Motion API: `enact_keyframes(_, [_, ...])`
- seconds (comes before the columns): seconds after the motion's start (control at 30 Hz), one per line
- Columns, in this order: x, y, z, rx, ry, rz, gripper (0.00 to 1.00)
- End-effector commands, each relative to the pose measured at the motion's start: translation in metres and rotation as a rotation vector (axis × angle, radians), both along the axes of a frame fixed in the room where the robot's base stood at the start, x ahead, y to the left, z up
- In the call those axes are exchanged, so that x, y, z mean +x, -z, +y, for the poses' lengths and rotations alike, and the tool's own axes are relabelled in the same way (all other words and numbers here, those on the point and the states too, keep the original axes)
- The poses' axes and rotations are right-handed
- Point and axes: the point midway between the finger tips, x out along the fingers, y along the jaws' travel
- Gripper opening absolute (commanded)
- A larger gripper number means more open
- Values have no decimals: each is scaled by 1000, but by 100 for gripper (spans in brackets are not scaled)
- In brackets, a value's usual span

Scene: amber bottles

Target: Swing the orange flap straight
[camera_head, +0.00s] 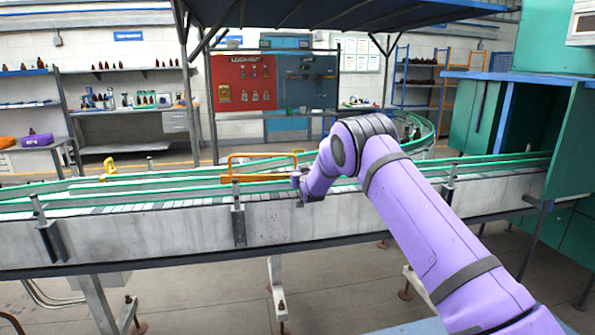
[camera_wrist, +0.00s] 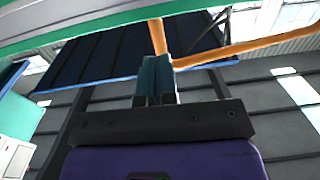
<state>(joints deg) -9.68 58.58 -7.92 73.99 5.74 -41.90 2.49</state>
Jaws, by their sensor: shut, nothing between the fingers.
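The orange flap (camera_head: 262,167) is an open frame of thin bars above the conveyor, left of my arm's end in the head view. Two of its bars meet near the top of the wrist view (camera_wrist: 245,47). My gripper (camera_wrist: 156,62) has its teal fingers closed together and empty. Its tips overlap the orange bars in the wrist view; I cannot tell whether they touch. In the head view the fingers are not clear, and my purple wrist ends just right of the flap.
The conveyor (camera_head: 140,236) with green rails (camera_head: 60,201) runs across the head view and curves away behind my arm. A yellow part (camera_head: 109,166) stands at its left. A teal machine housing (camera_head: 570,150) stands at the right. Shelves with bottles are well behind.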

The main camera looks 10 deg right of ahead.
Motion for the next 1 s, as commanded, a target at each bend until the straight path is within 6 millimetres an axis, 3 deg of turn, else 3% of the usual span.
enact_keyframes(0.3, [30, 0, 0, 0, 1, -1, 0])
enact_keyframes(0.83, [36, 0, 0, 0, 1, 0, 0])
enact_keyframes(1.0, [50, 1, -3, 0, 1, -2, 0])
